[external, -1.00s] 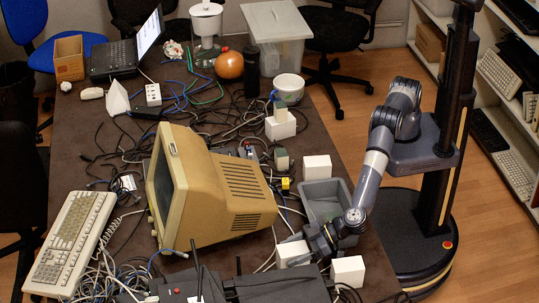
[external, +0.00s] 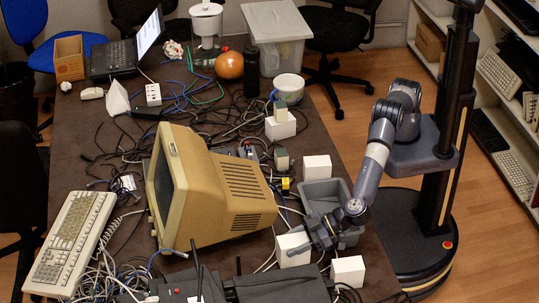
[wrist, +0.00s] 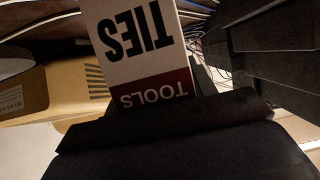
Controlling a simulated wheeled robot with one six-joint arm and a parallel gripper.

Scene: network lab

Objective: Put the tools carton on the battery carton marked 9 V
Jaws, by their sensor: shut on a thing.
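My gripper (external: 318,236) is shut on a white carton (external: 292,249) near the table's right front edge. In the wrist view this tools carton (wrist: 136,45) shows a face with a dark red band reading TOOLS and large black letters reading TIES, both upside down. Its lower end is hidden behind the black gripper body. Other white cartons stand on the table: one (external: 348,271) in front to the right, one (external: 317,167) behind the grey bin, and one (external: 280,126) further back. No 9 V mark is legible, so I cannot tell which is the battery carton.
A grey bin (external: 348,239) stands just behind my gripper. A beige monitor (external: 235,190) is to the left, and black equipment (external: 275,286) lies at the front. Cables cover much of the table. A small object sits on the far white carton.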

